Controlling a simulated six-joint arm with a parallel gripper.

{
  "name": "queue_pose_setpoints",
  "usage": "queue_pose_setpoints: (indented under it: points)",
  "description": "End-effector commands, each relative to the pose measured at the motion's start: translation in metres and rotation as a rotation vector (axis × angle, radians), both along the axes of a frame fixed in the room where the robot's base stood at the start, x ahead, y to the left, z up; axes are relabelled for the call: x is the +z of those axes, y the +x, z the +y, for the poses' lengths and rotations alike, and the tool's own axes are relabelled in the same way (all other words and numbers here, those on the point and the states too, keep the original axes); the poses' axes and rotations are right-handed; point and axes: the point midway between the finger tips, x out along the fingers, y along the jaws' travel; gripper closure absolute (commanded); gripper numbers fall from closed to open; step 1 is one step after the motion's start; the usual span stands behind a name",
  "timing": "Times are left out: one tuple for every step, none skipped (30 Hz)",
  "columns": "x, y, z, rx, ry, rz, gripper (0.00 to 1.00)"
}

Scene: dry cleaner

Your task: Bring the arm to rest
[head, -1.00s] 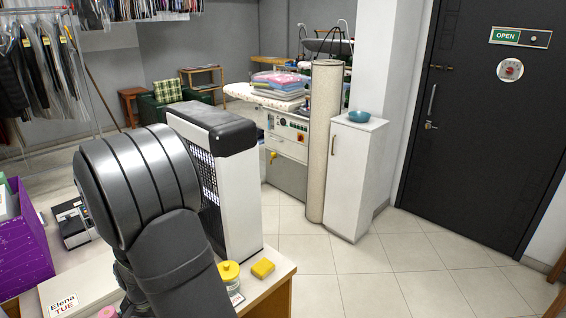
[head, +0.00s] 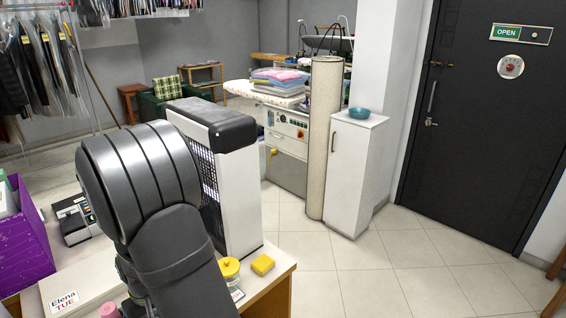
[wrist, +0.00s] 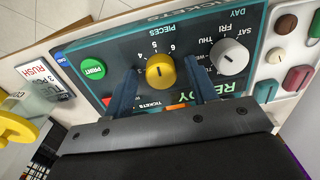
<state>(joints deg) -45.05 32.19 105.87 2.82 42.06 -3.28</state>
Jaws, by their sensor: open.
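My gripper (wrist: 155,96) shows in the wrist view with its two blue fingers apart and nothing between their pads that I can see it hold. The fingers point at a dark teal ticket panel (wrist: 204,56). A yellow knob (wrist: 160,71) marked PIECES appears between and just beyond the fingertips; I cannot tell whether they touch it. In the head view my dark arm fills the lower left foreground, and my gripper is hidden there.
The panel also has a white day knob (wrist: 230,56) and a green PRINT button (wrist: 93,69). In the head view, a yellow-lidded jar (head: 229,268) and yellow block (head: 263,264) stand by the counter edge. A purple box (head: 24,245) is at left; the floor (head: 395,270) is clear.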

Motion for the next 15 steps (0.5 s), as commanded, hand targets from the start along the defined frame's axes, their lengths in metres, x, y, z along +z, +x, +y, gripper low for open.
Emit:
queue_pose_setpoints:
  points:
    - [0.0,0.0002,-0.0001,0.036,0.0,0.0,0.47]
    - [0.0,0.0004,-0.0001,0.062,0.0,0.0,0.47]
    - [0.0,0.0004,-0.0001,0.095,0.0,0.0,0.47]
    - [0.0,0.0005,-0.0001,0.12,0.0,0.0,0.47]
    - [0.0,0.0006,-0.0001,0.144,0.001,0.0,0.47]
    - [0.0,0.0006,-0.0001,0.177,0.001,0.0,0.47]
    - [0.0,0.0008,-0.0001,0.201,0.001,0.0,0.47]
    - [0.0,0.0008,-0.0001,0.225,0.0,0.0,0.47]
    - [0.0,0.0009,-0.0001,0.255,0.0,0.0,0.47]
    - [0.0,0.001,0.0,0.277,0.001,-0.001,0.47]
    - [0.0001,0.0011,0.0,0.296,0.001,0.0,0.47]
    - [0.0001,0.0011,0.0,0.321,0.001,0.0,0.47]
    - [0.0001,0.0011,0.0,0.338,0.001,-0.001,0.47]
    - [0.0001,0.0012,0.0,0.353,0.001,0.0,0.47]
    - [0.0001,0.0013,0.0,0.372,0.001,-0.001,0.47]
